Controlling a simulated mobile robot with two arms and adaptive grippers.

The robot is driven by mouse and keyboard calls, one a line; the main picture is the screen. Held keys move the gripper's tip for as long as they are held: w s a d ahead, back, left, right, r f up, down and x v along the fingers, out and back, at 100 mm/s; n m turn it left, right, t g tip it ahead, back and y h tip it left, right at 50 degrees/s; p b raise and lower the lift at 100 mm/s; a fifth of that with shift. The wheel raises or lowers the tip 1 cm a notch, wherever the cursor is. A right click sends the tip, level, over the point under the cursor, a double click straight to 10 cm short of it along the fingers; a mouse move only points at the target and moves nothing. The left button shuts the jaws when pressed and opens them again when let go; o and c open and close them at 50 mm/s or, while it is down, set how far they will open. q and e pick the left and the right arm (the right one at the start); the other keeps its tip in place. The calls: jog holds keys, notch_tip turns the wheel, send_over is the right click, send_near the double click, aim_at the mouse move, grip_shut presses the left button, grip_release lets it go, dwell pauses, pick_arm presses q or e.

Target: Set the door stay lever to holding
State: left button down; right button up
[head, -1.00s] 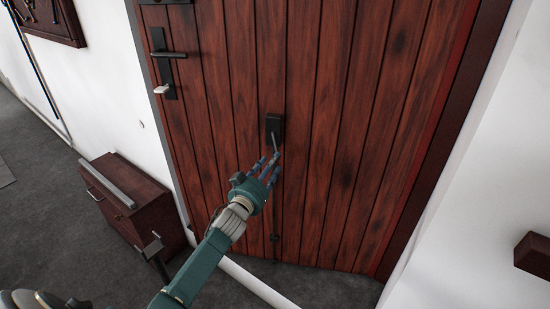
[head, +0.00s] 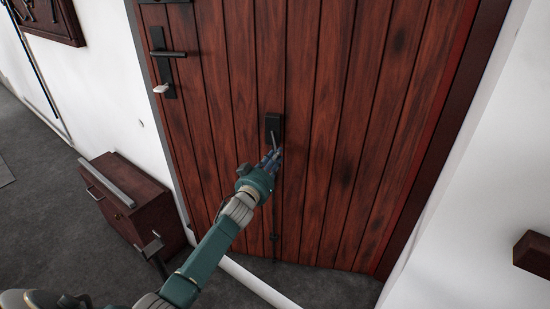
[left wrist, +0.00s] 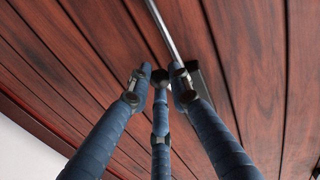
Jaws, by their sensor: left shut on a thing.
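The door stay is a black housing (head: 274,122) on the lower middle of the wooden door in the head view. A short grey lever (head: 275,138) hangs down from it. My left gripper (head: 272,158) is at the lever's lower end, its blue fingers shut on it. In the left wrist view the three fingers of my left gripper (left wrist: 159,92) close around a dark round knob (left wrist: 159,77), which looks like the lever's end. The housing is partly hidden there behind the right finger.
The wooden door (head: 335,110) looks closed, with a black handle (head: 172,54) at upper left. A dark red cabinet (head: 128,205) stands at lower left. A dark block (head: 533,252) juts out at the right edge. The grey floor (head: 45,215) at left is largely clear.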

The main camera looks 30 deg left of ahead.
pick_arm(q)
jog(key=a+m+p, duration=0.1)
jog(key=a+m, duration=0.1)
jog(key=m, duration=0.1)
jog(key=shift+s+g+p, duration=0.3)
jog(key=shift+p, duration=0.05)
jog(key=c, duration=1.6)
grip_release()
jog(key=shift+a, duration=0.1)
jog(key=shift+s, duration=0.1)
